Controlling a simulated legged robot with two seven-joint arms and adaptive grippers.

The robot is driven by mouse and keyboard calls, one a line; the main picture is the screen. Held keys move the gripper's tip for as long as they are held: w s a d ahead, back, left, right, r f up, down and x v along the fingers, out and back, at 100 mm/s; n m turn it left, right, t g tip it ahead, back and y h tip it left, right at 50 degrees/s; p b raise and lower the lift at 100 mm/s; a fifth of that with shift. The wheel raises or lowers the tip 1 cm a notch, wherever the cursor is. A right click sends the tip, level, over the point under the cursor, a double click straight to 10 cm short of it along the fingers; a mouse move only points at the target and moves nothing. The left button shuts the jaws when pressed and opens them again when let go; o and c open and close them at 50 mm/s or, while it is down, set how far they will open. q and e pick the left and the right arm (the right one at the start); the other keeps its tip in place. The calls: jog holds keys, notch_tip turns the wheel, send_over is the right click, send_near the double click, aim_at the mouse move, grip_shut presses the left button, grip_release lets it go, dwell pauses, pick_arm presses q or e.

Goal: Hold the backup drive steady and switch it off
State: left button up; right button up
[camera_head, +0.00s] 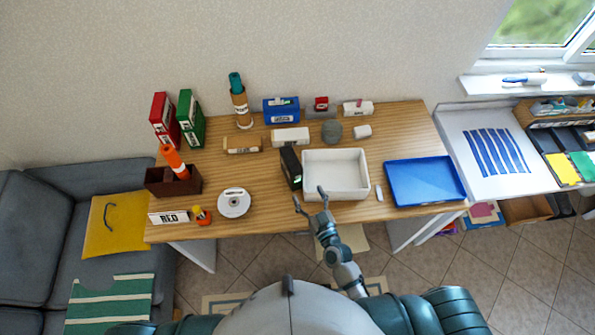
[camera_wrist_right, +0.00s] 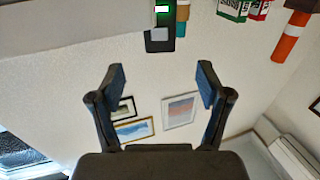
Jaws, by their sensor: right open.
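The backup drive looks to be the black upright box (camera_head: 291,168) on the desk, just left of the white tray. A small green light shows on its near face. In the right wrist view the black box (camera_wrist_right: 165,44) is at the top centre, with a lit green patch and a pale grey block, perhaps the switch. My right gripper (camera_head: 310,197) is open and empty at the desk's front edge, short of the drive and apart from it. Its spread fingers also show in the right wrist view (camera_wrist_right: 160,76). My left gripper is not in view.
The white tray (camera_head: 335,196) stands right beside the drive, with a blue tray (camera_head: 425,181) further right. A disc (camera_head: 234,203) and a "RED" sign (camera_head: 168,218) lie to the left. Binders and small boxes stand behind. Bare desk lies left of the drive.

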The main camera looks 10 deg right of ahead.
aim_at(297, 174)
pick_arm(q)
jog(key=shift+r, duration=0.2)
pick_arm(e)
jog(key=x, duration=1.1)
jog(key=shift+w+a, duration=0.15)
jog(key=shift+w, duration=0.25)
jog(key=c, duration=1.3)
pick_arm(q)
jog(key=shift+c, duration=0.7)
pick_arm(e)
grip_shut()
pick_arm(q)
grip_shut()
pick_arm(e)
jog(key=shift+s+f, duration=0.1)
